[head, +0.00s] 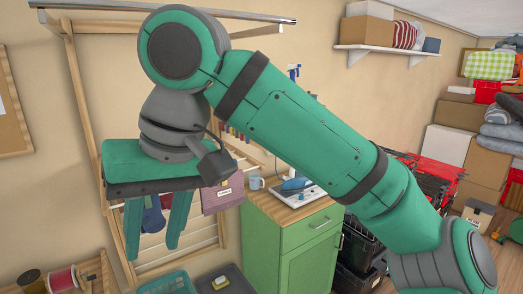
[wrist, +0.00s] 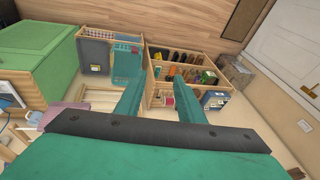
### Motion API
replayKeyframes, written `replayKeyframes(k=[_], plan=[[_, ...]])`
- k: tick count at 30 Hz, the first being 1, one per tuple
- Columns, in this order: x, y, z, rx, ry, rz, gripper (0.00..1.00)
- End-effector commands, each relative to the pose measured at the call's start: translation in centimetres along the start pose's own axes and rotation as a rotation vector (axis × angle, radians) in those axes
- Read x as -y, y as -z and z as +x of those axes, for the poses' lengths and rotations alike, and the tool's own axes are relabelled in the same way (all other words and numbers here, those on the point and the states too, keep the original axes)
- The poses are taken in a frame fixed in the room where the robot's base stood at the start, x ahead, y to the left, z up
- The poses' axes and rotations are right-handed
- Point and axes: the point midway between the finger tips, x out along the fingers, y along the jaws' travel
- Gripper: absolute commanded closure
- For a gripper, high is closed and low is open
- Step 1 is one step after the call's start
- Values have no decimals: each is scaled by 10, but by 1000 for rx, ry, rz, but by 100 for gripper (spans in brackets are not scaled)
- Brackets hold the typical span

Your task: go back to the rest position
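My gripper (head: 151,252) hangs at the left of the head view, its two green fingers pointing down and spread apart. In the wrist view my gripper (wrist: 158,78) shows both fingers well apart with nothing held between them. My green arm crosses the head view from the lower right to the upper left and hides part of the room behind it. The gripper is in front of a wooden rack (head: 76,90) against the wall, and it is apart from the things below.
A green cabinet (head: 308,262) with a wooden top stands right of the gripper, holding a mug (head: 256,183). A teal basket (head: 168,284) lies below. A wooden divided organizer (wrist: 190,57) holds several items. Black and red crates (head: 425,178) stand behind my arm. Bare floor (wrist: 185,20) shows beyond the organizer.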

Motion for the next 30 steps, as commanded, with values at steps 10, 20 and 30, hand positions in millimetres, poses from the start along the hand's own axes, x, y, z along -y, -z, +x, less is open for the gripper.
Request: replayKeyframes(k=[10,20,30], plan=[[-1,50,46,-242,298,-27,65],[-9,95,80,-519,553,16,65],[-36,126,117,-808,734,136,65]])
